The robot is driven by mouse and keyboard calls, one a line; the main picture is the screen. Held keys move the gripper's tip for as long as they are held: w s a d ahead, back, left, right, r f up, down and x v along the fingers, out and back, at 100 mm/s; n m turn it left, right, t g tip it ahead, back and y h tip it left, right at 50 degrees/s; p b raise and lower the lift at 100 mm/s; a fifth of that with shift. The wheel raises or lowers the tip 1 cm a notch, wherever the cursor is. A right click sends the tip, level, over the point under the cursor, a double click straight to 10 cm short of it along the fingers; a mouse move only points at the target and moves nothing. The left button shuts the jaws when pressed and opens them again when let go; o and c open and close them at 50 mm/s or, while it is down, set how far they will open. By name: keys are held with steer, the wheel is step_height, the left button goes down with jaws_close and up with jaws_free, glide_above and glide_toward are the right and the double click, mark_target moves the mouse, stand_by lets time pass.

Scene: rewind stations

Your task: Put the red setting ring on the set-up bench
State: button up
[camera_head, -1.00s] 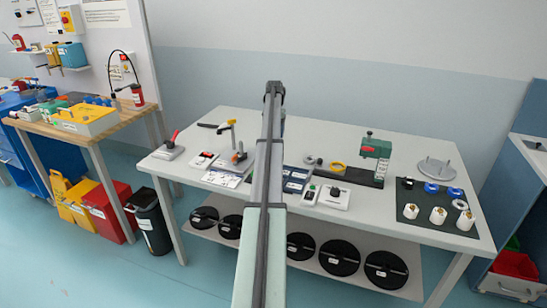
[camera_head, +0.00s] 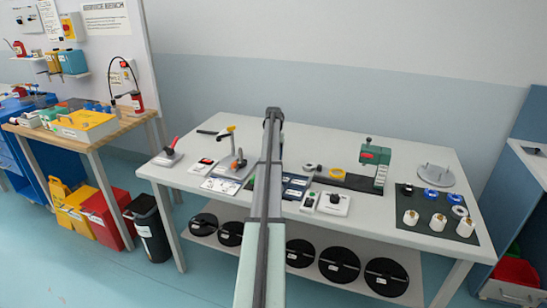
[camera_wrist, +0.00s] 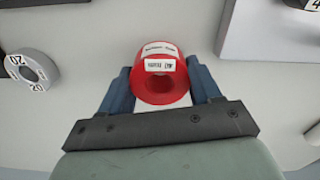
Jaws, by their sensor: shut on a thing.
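In the wrist view the red setting ring (camera_wrist: 161,76), with white labels on its upper face and rim, sits between the two blue fingers of my gripper (camera_wrist: 162,84). The gripper is shut on it. A pale surface lies below, and I cannot tell whether the ring touches it. In the head view my arm reaches over the long white-topped bench (camera_head: 400,228); the ring and fingers are hidden behind the arm. I see no readable sign naming the set-up bench.
A grey ring (camera_wrist: 34,70) marked 20 lies left of my gripper. On the white bench stand a green device (camera_head: 376,158) and a dark mat (camera_head: 450,225) with several spools. A wooden-topped bench (camera_head: 95,140) is at the left.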

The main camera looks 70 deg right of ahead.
steer(key=shift+f, duration=0.5)
steer(key=shift+f, duration=0.15)
steer(key=o, duration=1.2)
step_height(320, 180, up, 12)
steer(key=shift+r, duration=0.2)
